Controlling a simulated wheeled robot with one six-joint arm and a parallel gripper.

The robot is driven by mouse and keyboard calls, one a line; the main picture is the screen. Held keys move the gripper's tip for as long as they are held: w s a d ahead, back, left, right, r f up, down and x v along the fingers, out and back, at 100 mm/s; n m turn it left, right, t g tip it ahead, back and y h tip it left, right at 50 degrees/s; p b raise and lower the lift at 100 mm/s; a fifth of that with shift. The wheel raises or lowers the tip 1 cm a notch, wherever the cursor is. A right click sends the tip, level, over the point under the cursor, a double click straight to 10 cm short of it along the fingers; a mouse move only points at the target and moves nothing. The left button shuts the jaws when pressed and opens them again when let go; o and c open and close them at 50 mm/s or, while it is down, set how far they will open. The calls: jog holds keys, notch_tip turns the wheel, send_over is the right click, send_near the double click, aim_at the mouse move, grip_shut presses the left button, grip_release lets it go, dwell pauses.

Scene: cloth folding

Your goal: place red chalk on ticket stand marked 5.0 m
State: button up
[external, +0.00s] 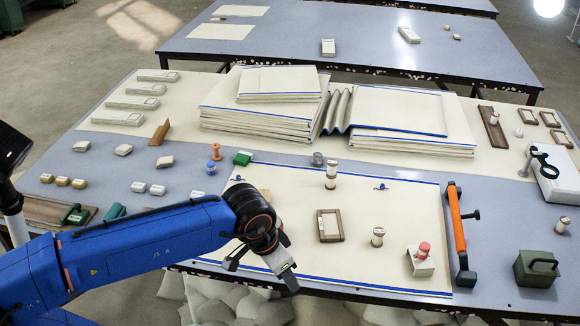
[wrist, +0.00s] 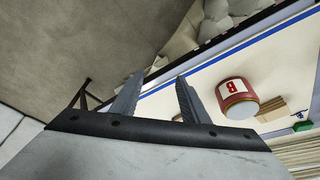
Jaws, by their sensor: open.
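A red cylinder (wrist: 234,92) with a white label marked "B" and a pale end is on the cream cloth in the wrist view; in the external view my arm seems to hide it. A small red-topped piece (external: 424,248) sits on a folded white stand (external: 420,265) at the cloth's front right; any marking is too small to read. My gripper (external: 288,280) is near the cloth's front edge, left of that stand. In the wrist view its two fingers (wrist: 160,78) are apart and empty, pointing over the table edge, with the red cylinder to their right.
The cream cloth (external: 370,265) with blue borders covers the front of the table. On it are a brown frame (external: 329,226), a pale spool (external: 377,236) and a taller post (external: 331,175). An orange-handled tool (external: 457,228) lies along its right edge. Cloth stacks (external: 262,105) stand behind.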

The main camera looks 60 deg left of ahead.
jog(key=s+a+f+t, duration=0.1)
jog(key=s+f, duration=0.6)
jog(key=shift+s+f, duration=0.4)
